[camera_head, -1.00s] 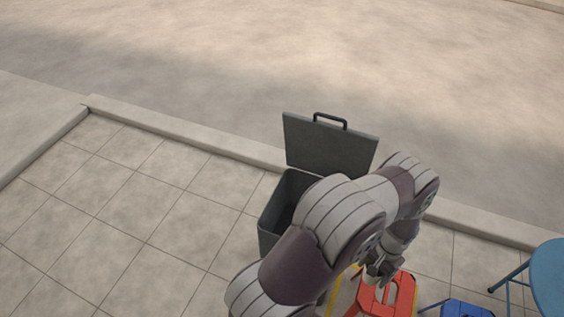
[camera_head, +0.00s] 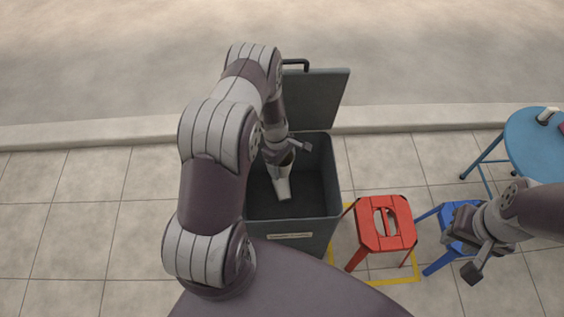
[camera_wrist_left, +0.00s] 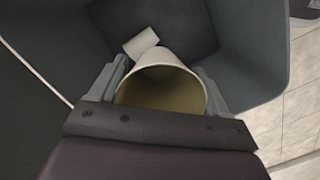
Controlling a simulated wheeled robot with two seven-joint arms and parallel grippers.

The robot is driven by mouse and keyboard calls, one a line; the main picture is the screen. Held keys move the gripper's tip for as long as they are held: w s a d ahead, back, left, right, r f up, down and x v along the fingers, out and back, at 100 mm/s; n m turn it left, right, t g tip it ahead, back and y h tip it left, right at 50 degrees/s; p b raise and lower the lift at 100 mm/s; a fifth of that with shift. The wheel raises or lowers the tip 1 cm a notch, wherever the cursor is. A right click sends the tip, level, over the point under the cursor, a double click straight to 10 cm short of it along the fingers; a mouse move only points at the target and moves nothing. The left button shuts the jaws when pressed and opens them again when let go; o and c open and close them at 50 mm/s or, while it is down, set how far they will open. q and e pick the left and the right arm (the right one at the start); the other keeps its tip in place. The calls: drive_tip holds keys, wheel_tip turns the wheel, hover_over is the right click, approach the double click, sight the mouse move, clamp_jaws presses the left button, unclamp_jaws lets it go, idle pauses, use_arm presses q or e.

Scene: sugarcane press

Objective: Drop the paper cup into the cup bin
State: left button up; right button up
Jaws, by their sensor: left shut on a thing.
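My left gripper (camera_head: 284,150) is above the open mouth of the dark grey cup bin (camera_head: 292,228). It is shut on a pale paper cup (camera_wrist_left: 160,88), whose open rim faces the left wrist camera between the two fingers. The held cup also shows in the head view (camera_head: 281,172), over the bin's inside. A second small white object (camera_wrist_left: 140,42), perhaps another cup, shows beyond it in the bin. My right gripper (camera_head: 468,245) is at the right, over the blue stool; its finger gap is unclear.
The bin's lid (camera_head: 318,98) stands open at the back. A red stool (camera_head: 385,238) is just right of the bin, and a blue stool (camera_head: 440,262) is further right. A round blue table (camera_head: 530,150) stands at the far right. The paving at left is clear.

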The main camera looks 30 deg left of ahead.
use_arm(q)
wheel_tip(320, 180, down, 3)
drive_tip(key=shift+r+b, duration=0.2)
drive_tip(key=shift+b, duration=0.4)
drive_tip(key=shift+r, duration=0.1)
use_arm(e)
wheel_tip(320, 180, down, 2)
drive_tip(key=shift+f, duration=0.1)
